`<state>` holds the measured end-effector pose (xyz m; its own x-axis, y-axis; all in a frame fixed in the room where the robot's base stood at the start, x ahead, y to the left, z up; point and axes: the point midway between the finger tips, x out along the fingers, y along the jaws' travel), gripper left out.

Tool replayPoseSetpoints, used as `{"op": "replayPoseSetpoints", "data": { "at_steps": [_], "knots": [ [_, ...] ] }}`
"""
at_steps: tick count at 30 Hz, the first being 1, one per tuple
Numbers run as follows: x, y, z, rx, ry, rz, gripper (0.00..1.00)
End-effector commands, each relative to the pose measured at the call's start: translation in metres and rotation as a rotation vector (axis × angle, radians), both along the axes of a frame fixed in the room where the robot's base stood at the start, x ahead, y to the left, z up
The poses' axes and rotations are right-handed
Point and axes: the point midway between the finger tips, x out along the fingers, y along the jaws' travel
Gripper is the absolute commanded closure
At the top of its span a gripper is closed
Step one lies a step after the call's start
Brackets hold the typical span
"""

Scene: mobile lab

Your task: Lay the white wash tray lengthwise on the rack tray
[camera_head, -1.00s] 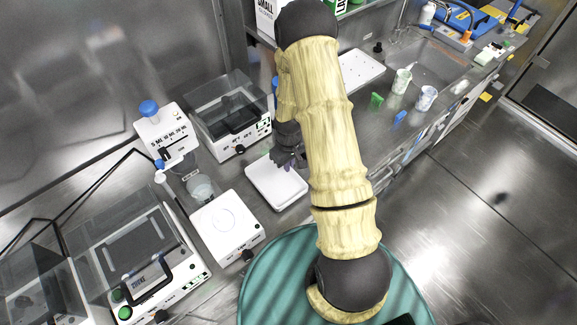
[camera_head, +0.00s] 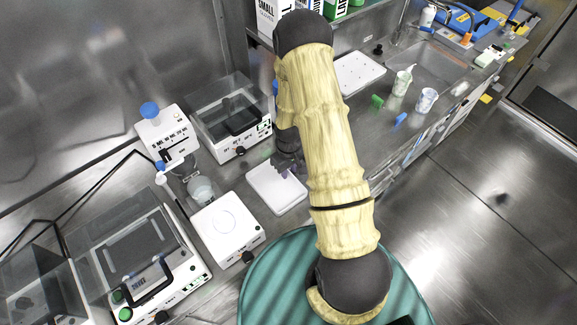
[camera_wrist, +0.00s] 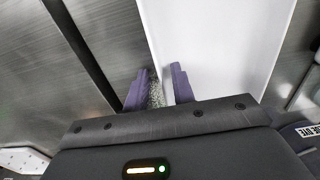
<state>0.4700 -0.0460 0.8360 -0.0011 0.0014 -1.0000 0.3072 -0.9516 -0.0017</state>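The white wash tray (camera_head: 279,192), a shallow rectangle, lies flat on the steel counter beside the white square balance-like device. It also fills the upper middle of the wrist view (camera_wrist: 222,40). My gripper (camera_head: 289,169) is low over the tray's far edge. In the wrist view its two purple fingers (camera_wrist: 160,88) are apart, with the tray's long edge running between them; a gap shows, so I see no clamping. A white tray with small holes (camera_head: 358,74), which looks like the rack tray, lies further back by the sink. My arm hides part of the counter between the two trays.
The white square device (camera_head: 227,227) stands close left of the wash tray. A clear-lidded box (camera_head: 230,115) stands behind. Two cups (camera_head: 401,82) (camera_head: 426,100), a green piece (camera_head: 377,101) and a blue piece (camera_head: 400,120) stand near the rack tray and sink.

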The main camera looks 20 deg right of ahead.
Motion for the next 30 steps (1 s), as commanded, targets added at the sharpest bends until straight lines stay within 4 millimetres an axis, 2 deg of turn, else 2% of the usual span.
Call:
{"op": "replayPoseSetpoints", "data": {
  "at_steps": [8, 24, 30],
  "knots": [
    [0.001, 0.001, 0.019, 0.0, -0.003, 0.001, 0.75],
    [0.001, 0.0, 0.098, 0.0, -0.004, 0.001, 0.75],
    [0.001, 0.001, 0.119, -0.001, -0.001, 0.003, 0.75]
  ]
}}
